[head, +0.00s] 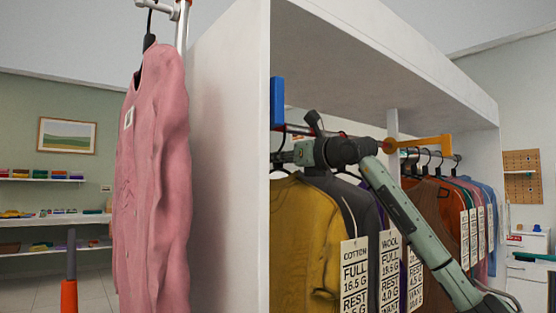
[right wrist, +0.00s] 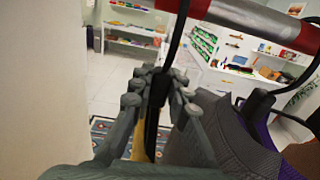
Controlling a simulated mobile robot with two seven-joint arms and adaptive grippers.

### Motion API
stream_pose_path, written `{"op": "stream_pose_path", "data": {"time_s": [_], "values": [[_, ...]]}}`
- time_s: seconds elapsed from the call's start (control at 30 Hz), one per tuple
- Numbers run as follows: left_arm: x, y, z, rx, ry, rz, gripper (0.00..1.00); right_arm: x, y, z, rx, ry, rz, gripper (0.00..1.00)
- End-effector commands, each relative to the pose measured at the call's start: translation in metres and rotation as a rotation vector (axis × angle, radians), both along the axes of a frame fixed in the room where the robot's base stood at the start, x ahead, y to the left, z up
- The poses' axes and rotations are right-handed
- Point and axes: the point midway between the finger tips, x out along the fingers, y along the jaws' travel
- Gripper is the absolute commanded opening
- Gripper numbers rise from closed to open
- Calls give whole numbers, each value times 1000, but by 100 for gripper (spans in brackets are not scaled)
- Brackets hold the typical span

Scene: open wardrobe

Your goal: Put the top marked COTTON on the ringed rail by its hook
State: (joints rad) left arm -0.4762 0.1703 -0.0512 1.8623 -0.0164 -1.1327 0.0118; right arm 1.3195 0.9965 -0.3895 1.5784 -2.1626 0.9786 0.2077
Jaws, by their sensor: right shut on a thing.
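The mustard-yellow top (head: 300,235) hangs upright at the left end of the open wardrobe bay, with the COTTON tag (head: 355,275) at its right side. My right gripper (head: 297,153) is at its hanger, just under the rail. In the right wrist view the fingers (right wrist: 155,85) are shut on the black hanger neck (right wrist: 153,125), with a sliver of yellow below. The hook rises to the silver rail with red bands (right wrist: 262,22); whether it bears on the rail I cannot tell. My left gripper is out of view.
A dark grey top with a WOOL tag (head: 390,265) hangs close at the right. Several tops, including a brown one (head: 424,205), crowd further right. An orange bracket (head: 425,142) is near their rail. A white panel (head: 228,160) separates the pink top (head: 155,180) at left.

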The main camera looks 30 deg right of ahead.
Motion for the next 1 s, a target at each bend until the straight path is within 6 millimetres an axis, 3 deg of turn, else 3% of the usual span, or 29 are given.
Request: {"op": "stream_pose_path", "data": {"time_s": [0.13, 0.17, 0.33, 0.73, 1.0], "values": [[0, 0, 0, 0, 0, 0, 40, 1, 0, -4, -2, 8, 0, 0], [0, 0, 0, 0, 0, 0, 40, 1, 0, -4, -2, 9, 0, 20], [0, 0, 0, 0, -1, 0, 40, 1, 1, -4, -1, 8, 0, 40], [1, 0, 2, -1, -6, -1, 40, -7, -1, -4, -2, 8, -1, 40], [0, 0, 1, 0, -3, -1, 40, -59, -6, -4, -6, 9, -4, 40]]}}
